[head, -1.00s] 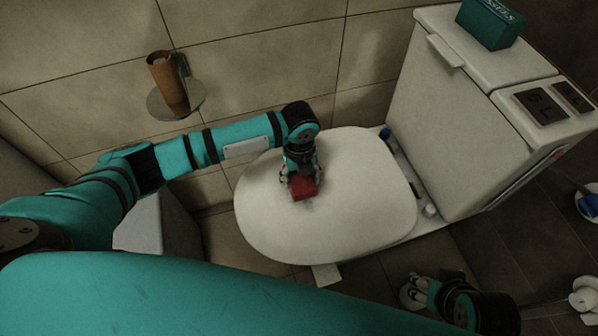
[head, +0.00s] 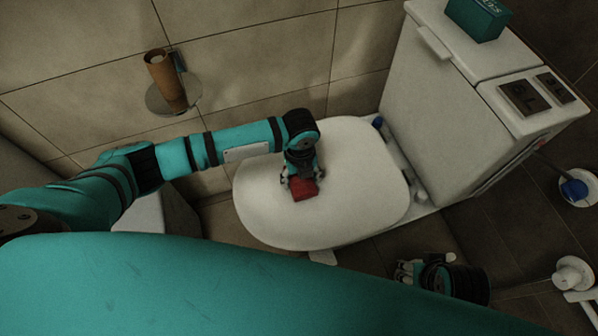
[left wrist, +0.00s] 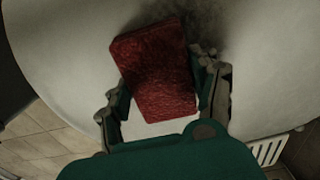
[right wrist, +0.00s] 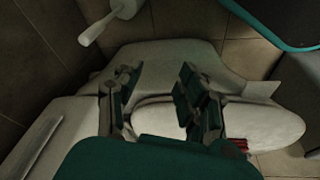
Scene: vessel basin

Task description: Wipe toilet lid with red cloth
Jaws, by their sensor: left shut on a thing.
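The white toilet lid (head: 365,165) is closed and lies in the middle of the head view. The red cloth (head: 304,190) is a small folded block on the lid's left-centre part; it fills the middle of the left wrist view (left wrist: 158,70). My left gripper (head: 302,178) is shut on the cloth from above, and the cloth appears to touch the lid. A dark smudge (left wrist: 207,28) shows on the lid beside the cloth. My right gripper (head: 405,270) is off the lid, below it in the head view. Its fingers (right wrist: 158,95) are apart and empty.
The cistern (head: 440,110) with a teal tissue box (head: 478,18) stands behind the lid. A brown roll on a holder (head: 168,85) is on the tiled wall. A toilet brush holder (head: 575,190) and a white fixture (head: 572,272) are at the right.

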